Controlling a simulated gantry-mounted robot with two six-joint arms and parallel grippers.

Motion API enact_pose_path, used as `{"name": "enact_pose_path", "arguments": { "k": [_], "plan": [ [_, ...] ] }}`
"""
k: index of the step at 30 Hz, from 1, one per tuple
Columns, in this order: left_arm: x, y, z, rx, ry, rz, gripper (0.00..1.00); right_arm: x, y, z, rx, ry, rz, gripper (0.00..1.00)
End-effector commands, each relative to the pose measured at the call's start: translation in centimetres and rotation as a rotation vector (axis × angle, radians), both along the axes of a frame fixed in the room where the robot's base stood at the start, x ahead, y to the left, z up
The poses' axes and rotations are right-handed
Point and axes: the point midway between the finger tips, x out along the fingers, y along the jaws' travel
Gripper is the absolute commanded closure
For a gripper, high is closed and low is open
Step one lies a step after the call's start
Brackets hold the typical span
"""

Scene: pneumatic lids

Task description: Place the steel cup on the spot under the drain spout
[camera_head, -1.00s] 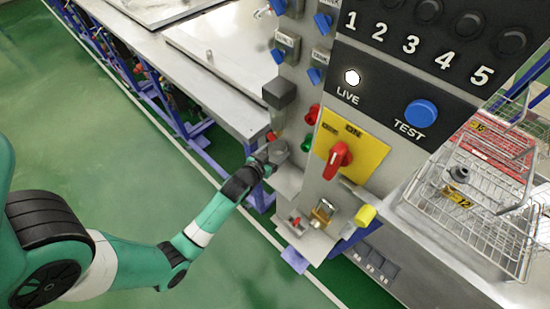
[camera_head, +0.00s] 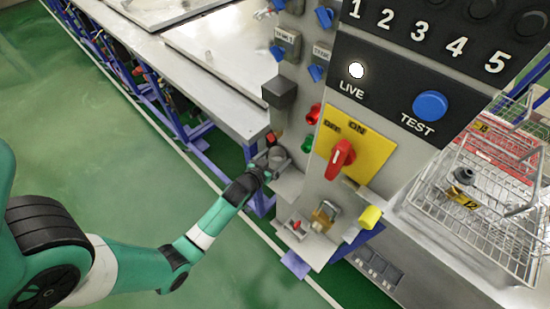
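A small grey rounded object (camera_head: 278,157), which looks like the steel cup, is at the panel's left side, below a dark box-shaped fitting (camera_head: 280,92). My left gripper (camera_head: 265,166) is at this object from the left. Its fingers are too small and dark to show whether they are closed on it. A grey ledge (camera_head: 289,184) sticks out just below and to the right. I cannot make out whether the cup touches it. The drain spout and the marked spot are not clearly visible. My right gripper is not in view.
A grey control panel has a red rotary switch (camera_head: 341,158) on a yellow plate and a blue TEST button (camera_head: 430,104). A lower shelf holds a padlock (camera_head: 325,214) and a yellow knob (camera_head: 370,216). A wire basket (camera_head: 495,235) stands right. Green floor (camera_head: 120,150) is open left.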

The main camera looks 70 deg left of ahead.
Motion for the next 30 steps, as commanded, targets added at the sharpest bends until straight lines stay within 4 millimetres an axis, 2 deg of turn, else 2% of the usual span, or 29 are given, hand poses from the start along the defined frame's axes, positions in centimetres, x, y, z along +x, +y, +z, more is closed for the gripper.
{"name": "enact_pose_path", "arguments": {
  "k": [8, 21, 25, 30],
  "plan": [
    [-0.4, -0.3, 0.6, -0.001, 0.001, 0.0, 0.0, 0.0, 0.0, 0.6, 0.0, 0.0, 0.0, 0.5],
    [-7.7, -5.4, 4.3, 0.0, 0.003, -0.001, 0.0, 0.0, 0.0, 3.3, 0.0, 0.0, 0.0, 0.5],
    [-8.8, -6.3, 4.8, 0.0, 0.001, -0.001, 0.0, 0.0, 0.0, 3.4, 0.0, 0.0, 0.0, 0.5],
    [-9.1, -6.5, 4.9, 0.001, 0.001, 0.0, 0.0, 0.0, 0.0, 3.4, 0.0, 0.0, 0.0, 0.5]
  ]
}}
